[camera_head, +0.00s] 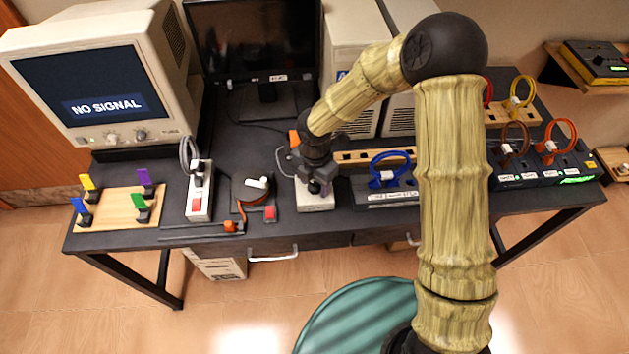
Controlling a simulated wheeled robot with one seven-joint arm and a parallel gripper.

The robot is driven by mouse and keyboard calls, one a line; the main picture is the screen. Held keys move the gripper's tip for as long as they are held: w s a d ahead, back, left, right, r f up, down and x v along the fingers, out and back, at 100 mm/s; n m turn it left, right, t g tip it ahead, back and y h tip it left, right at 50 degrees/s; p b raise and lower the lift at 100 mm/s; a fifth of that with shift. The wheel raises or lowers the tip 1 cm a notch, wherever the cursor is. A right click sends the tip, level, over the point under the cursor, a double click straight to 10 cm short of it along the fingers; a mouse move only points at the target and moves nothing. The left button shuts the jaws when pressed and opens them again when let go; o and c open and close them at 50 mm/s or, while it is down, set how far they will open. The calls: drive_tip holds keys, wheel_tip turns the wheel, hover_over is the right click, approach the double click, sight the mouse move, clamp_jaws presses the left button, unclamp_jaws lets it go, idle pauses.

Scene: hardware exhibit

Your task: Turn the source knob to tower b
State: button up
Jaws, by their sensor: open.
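My gripper (316,185) points down over a small pale box (316,206) near the middle of the desk's front edge. Its fingers are small and dark here, and they hide much of the box top. It is open; I cannot tell whether it touches anything. Two small knobs, one light (112,138) and one dark (141,135), sit on the front of the beige CRT monitor (20,48), which reads "NO SIGNAL". Which knob is the source knob cannot be read. Two beige computer towers (351,50) stand behind my arm; their labels are not readable.
On the dark desk (250,231) are a wooden board (105,213) with coloured tabs, a white power strip (199,208), a red-button device (270,213), a black screen (253,42), and boxes with coloured cable loops (388,169). A green stool (350,318) stands in front.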

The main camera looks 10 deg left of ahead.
drive_tip(key=c, duration=1)
drive_tip(key=shift+o, duration=0.2)
drive_tip(key=shift+m, duration=0.3)
drive_tip(key=m, duration=0.4)
drive_tip(key=m+b, duration=0.1)
drive_tip(key=m, duration=0.4)
drive_tip(key=m+b, duration=0.1)
drive_tip(key=m, duration=0.3)
drive_tip(key=shift+m, duration=2.2)
